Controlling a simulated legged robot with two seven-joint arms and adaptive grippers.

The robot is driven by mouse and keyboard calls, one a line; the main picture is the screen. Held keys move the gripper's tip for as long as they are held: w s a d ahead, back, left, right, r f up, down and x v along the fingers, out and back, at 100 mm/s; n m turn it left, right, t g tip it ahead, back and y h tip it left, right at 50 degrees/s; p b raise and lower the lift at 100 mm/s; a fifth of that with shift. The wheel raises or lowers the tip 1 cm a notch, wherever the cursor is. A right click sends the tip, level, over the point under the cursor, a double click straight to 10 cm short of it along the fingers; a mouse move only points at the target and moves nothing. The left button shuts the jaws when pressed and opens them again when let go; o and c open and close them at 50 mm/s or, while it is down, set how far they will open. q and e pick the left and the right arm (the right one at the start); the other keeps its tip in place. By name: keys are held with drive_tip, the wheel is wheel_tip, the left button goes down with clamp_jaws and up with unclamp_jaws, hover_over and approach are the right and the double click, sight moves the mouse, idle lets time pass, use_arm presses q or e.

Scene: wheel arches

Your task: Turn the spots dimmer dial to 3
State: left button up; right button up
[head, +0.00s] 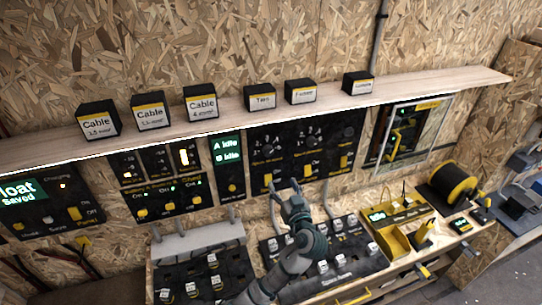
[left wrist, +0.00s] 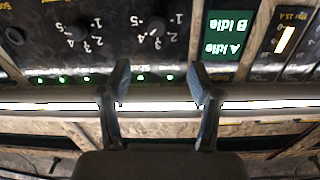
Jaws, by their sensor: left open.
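A black wall panel (head: 325,163) under the shelf carries several dials with numbers around them. In the head view they are the left dial (head: 268,139), the middle dial (head: 310,136) and the right dial (head: 348,132). Their labels are too small to tell which is the spots dimmer. My left gripper (head: 289,190) is below this panel, open and empty. The left wrist view is upside down; the left gripper (left wrist: 161,85) shows two spread fingers, with one numbered dial (left wrist: 155,26) beyond the gap and another dial (left wrist: 76,31) to its left. Neither is touched. My right gripper is out of view.
A wooden shelf (head: 420,90) with black label boxes overhangs the panels. A green idle display (head: 227,150) is left of the dial panel. Switch boxes (head: 190,270), yellow trays (head: 405,238) and a cable reel (head: 455,187) crowd the bench below.

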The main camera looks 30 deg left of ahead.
use_arm(q)
approach(269, 153)
drive_tip(key=x, duration=0.2)
drive_tip(key=p+x, duration=0.1)
drive_tip(key=x, duration=0.1)
drive_tip(key=w+p+x, duration=0.1)
drive_tip(key=x, duration=0.2)
drive_tip(key=shift+s+d+r, duration=0.1)
drive_tip(key=shift+d+r, duration=0.1)
drive_tip(key=shift+d, duration=0.25)
drive_tip(key=a, duration=0.3)
drive_tip(key=w+a+f, duration=0.1)
drive_tip(key=shift+a+p, duration=0.35)
drive_tip(key=shift+a, duration=0.05)
drive_tip(key=shift+d, duration=0.2)
drive_tip(key=d, duration=0.2)
drive_tip(key=shift+d+r, duration=0.3)
drive_tip(key=c, duration=1.1)
drive_tip(key=shift+a, duration=0.1)
drive_tip(key=shift+c, duration=0.2)
drive_tip(key=shift+a, duration=0.2)
drive_tip(key=shift+s+a, duration=0.1)
drive_tip(key=shift+a, duration=0.15)
drive_tip(key=shift+d, duration=0.25)
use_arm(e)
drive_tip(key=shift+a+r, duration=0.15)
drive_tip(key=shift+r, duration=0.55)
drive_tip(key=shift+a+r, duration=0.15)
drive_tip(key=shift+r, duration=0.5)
